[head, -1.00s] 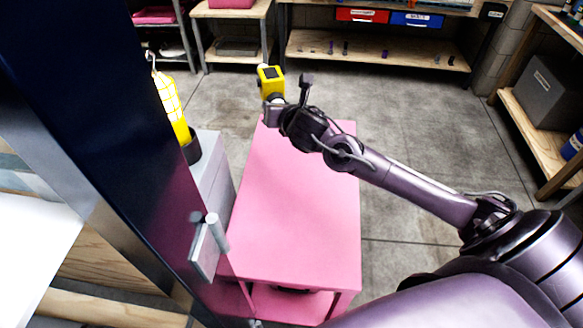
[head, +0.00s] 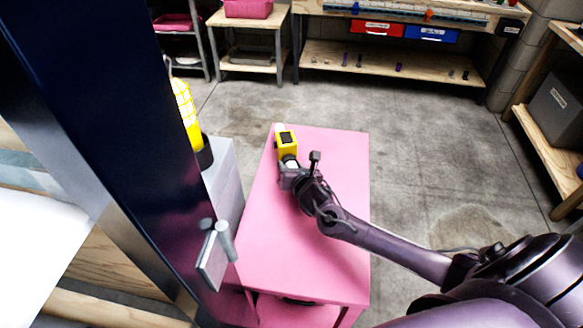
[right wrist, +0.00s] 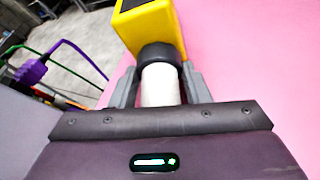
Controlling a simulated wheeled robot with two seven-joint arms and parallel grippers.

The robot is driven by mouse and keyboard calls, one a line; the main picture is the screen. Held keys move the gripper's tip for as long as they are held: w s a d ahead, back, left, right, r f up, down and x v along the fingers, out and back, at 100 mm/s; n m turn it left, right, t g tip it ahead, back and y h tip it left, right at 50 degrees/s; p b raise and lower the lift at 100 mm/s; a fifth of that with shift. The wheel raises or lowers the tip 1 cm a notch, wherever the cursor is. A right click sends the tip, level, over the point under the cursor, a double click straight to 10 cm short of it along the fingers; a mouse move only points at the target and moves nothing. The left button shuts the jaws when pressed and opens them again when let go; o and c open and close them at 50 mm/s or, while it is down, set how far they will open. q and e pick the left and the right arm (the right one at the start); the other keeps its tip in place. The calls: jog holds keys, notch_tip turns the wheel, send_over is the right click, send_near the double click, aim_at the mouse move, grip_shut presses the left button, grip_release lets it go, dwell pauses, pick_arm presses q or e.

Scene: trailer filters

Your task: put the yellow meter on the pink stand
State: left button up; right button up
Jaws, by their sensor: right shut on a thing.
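The yellow meter (head: 286,141) has a dark screen on its face and a pale and black neck. My right gripper (head: 290,166) is shut on this neck. The meter is over the far left part of the pink stand (head: 310,240). In the right wrist view the meter (right wrist: 150,30) is at the top, with its neck between the two grey fingers (right wrist: 160,88). The pink stand top (right wrist: 255,60) fills the right side there. I cannot tell whether the meter touches the stand. My left gripper is not in view.
A grey cabinet (head: 224,185) with a yellow caged lamp (head: 187,112) stands left of the stand. A dark blue post (head: 110,120) with a grey handle (head: 213,255) blocks the near left. Most of the pink top is bare. Shelves (head: 390,65) line the back.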

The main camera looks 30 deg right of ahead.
jog(key=shift+f, duration=0.1)
jog(key=o, duration=1.2)
jog(key=shift+f, duration=0.1)
jog(key=shift+o, duration=0.2)
jog(key=shift+s+r, duration=0.1)
jog(key=shift+r, duration=0.15)
jog(key=v, duration=1.1)
jog(key=shift+s+a+p, duration=0.15)
jog(key=shift+s+p, duration=0.2)
jog(key=shift+s, duration=0.05)
